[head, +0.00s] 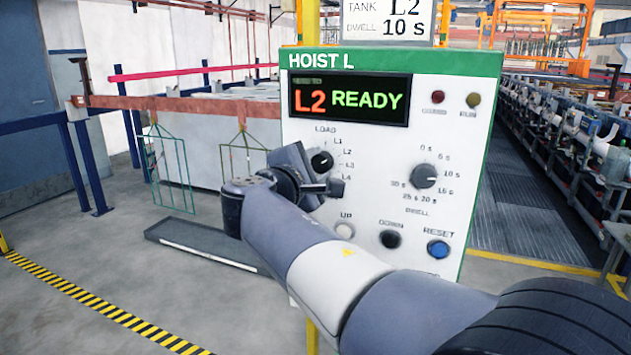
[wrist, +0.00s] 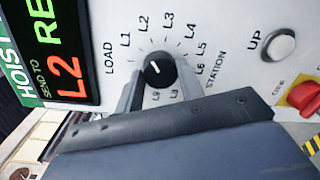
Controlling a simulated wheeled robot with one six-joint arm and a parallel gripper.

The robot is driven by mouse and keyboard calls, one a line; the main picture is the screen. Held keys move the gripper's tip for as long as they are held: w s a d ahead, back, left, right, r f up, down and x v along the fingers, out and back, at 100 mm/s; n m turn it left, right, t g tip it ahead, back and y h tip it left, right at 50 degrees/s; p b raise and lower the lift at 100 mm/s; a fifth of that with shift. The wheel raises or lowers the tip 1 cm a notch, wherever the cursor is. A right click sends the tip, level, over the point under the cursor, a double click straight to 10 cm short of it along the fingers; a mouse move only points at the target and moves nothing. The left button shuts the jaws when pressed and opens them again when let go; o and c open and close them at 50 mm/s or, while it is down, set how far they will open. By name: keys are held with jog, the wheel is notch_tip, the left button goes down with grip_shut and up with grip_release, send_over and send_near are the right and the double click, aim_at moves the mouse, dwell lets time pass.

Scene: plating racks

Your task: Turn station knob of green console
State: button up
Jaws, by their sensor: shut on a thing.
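The console (head: 385,62) has a green top band reading HOIST L and a white face. Its station knob (wrist: 160,69) is black and round, with a white mark pointing up-left, roughly toward L1 and L2. In the head view the knob (head: 321,160) shows just above my gripper. My gripper (wrist: 160,84) has one finger on each side of the knob and is shut on it. The display (head: 350,100) reads L2 in red and READY in green. My arm hides part of the station dial in the head view.
A dwell knob (head: 425,176) sits right of the station dial. Below are the UP button (head: 345,230), a black DOWN button (head: 391,239) and a blue RESET button (head: 438,249). A red knob (wrist: 304,97) is near UP. A sign (head: 388,20) above reads TANK L2, DWELL 10 s.

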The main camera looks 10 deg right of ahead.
jog(key=shift+m+b, duration=0.5)
jog(key=shift+m, duration=0.1)
jog(key=o, duration=1)
jog(key=v, duration=1.1)
jog(key=shift+d, duration=0.1)
jog(key=shift+w+d, duration=0.1)
jog(key=shift+w, duration=0.05)
